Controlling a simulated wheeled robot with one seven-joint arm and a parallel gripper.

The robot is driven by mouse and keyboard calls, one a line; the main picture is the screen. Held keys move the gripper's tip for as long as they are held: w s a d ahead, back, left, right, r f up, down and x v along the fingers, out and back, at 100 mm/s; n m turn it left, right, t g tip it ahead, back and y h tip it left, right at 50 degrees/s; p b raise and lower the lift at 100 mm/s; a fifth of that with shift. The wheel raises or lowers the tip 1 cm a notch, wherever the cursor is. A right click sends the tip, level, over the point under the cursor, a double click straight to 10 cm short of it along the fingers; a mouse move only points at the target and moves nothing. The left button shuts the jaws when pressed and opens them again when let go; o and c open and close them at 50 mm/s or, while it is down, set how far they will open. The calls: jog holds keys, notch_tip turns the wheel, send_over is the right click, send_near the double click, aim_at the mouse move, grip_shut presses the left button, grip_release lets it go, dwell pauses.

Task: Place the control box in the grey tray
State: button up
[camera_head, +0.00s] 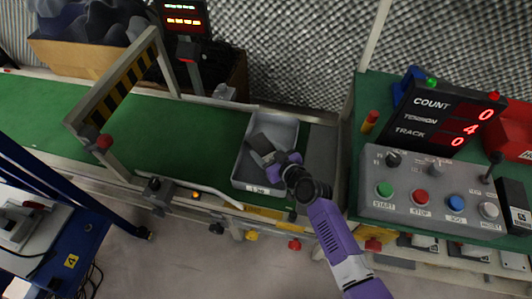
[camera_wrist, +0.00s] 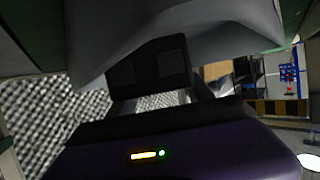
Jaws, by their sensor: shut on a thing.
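The grey tray (camera_head: 240,172) lies at the right end of the green conveyor in the head view, with a white label on its front edge. My purple gripper (camera_head: 278,159) is over the tray's right half. It is shut on a dark grey boxy thing, which I take as the control box (camera_head: 260,144). The box is tilted and over the tray's interior; whether it touches the floor of the tray cannot be told. In the wrist view a dark block (camera_wrist: 148,68) shows ahead of my gripper, against a large grey surface (camera_wrist: 190,25). The gripper hides part of the box.
A console (camera_head: 430,205) with coloured buttons and a red-digit display (camera_head: 447,116) stands right of the tray. A striped frame (camera_head: 122,85) spans the conveyor (camera_head: 190,125) on the left. A carton (camera_head: 75,57) of dark foam stands behind.

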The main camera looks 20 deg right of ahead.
jog(key=shift+f+b, duration=0.65)
jog(key=shift+b, duration=0.1)
jog(key=o, duration=1.8)
jog(key=shift+c, duration=0.2)
jog(key=shift+r, duration=0.15)
jog(key=shift+r+p, duration=0.65)
jog(key=shift+p, duration=0.25)
jog(key=p+v, duration=0.1)
jog(key=v, duration=1.1)
jog(key=shift+f, duration=0.2)
